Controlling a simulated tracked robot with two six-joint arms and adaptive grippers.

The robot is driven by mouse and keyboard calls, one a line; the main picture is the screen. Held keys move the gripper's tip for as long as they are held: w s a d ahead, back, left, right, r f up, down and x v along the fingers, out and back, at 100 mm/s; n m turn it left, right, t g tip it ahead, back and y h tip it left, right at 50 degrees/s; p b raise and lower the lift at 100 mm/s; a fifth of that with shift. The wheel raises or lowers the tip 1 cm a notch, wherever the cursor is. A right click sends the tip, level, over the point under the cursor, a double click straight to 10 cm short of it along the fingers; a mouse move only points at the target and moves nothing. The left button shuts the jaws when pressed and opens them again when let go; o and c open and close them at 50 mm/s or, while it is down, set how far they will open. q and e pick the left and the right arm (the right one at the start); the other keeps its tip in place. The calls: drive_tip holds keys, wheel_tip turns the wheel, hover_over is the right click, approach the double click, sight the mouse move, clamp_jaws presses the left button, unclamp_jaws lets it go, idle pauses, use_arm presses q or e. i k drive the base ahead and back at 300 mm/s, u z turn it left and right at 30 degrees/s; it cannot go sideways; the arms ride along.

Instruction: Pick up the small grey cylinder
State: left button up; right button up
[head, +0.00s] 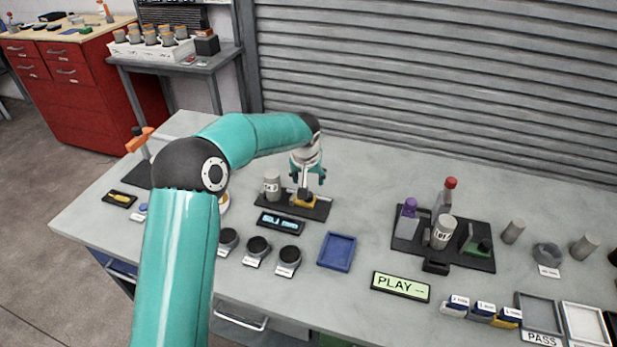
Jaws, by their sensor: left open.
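Two plain small grey cylinders stand upright on the bench at the right: one (513,231) just right of the right-hand black tray, another (585,246) farther right. A pale grey cylinder with a label (272,184) stands on the black plate left of my left gripper. I cannot tell which one the task means. My left gripper (307,180) is open and points down above a yellow item (303,201) on that plate, apart from all the cylinders. Whether its fingers touch the yellow item is unclear. My right gripper is not in view.
A black tray (408,247) holds a labelled cylinder, a red-capped bottle and other items. A grey ring (548,256) sits between the plain cylinders. Several dark knobs, a blue tray (337,252) and a PLAY sign (401,287) lie in front. The bench's back middle is clear.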

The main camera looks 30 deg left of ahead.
sight(273, 185)
drive_tip(key=k, duration=1)
